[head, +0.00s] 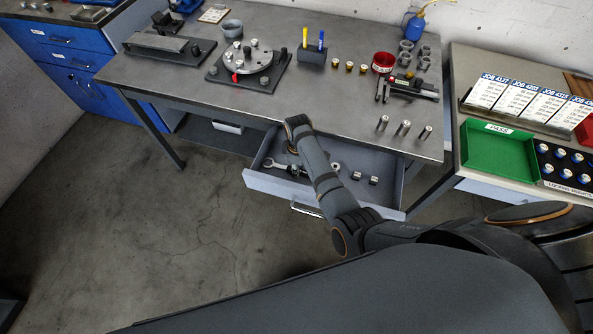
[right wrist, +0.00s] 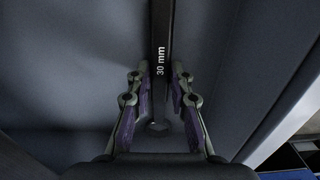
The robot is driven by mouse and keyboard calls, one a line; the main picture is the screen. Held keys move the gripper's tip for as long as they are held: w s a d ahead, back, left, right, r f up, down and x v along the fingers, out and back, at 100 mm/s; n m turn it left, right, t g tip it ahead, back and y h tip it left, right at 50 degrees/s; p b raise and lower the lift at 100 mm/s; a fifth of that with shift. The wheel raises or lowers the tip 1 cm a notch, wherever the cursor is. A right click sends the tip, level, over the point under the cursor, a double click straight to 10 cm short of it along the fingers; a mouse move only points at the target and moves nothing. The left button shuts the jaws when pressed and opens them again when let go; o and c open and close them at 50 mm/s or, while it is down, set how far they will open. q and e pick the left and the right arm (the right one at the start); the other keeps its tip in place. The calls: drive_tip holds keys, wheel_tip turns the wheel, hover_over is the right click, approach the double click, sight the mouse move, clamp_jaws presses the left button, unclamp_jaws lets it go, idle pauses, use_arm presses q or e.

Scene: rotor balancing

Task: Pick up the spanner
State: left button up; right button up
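The spanner (head: 270,164) lies in the open drawer under the bench, partly hidden by my right arm in the head view. In the right wrist view its dark shaft (right wrist: 161,75), marked "30 mm", runs down between the fingers. My right gripper (right wrist: 160,72) is open, with one finger on each side of the shaft and narrow gaps left. In the head view my right gripper is down in the drawer, mostly hidden by its own arm. My left gripper is not in view.
The drawer (head: 262,183) has low walls close around my right gripper. Small metal pieces (head: 357,175) lie in its right part. The workbench (head: 330,100) above holds a rotor disc (head: 248,58), pens, a red ring and steel pins. A green tray (head: 497,152) stands at right.

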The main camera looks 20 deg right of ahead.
clamp_jaws()
drive_tip(key=shift+d+r, duration=0.1)
drive_tip(key=shift+r, duration=0.15)
wheel_tip(320, 180, up, 7)
drive_tip(key=shift+f, duration=0.2)
drive_tip(key=s+d+b, duration=0.1)
drive_tip(key=s+d, duration=0.4)
drive_tip(key=d, duration=0.3)
drive_tip(key=s+d, duration=0.5)
drive_tip(key=d, duration=0.3)
drive_tip(key=shift+s+d+b, duration=0.25)
drive_tip(key=shift+d+b, duration=0.1)
drive_tip(key=shift+d, duration=0.05)
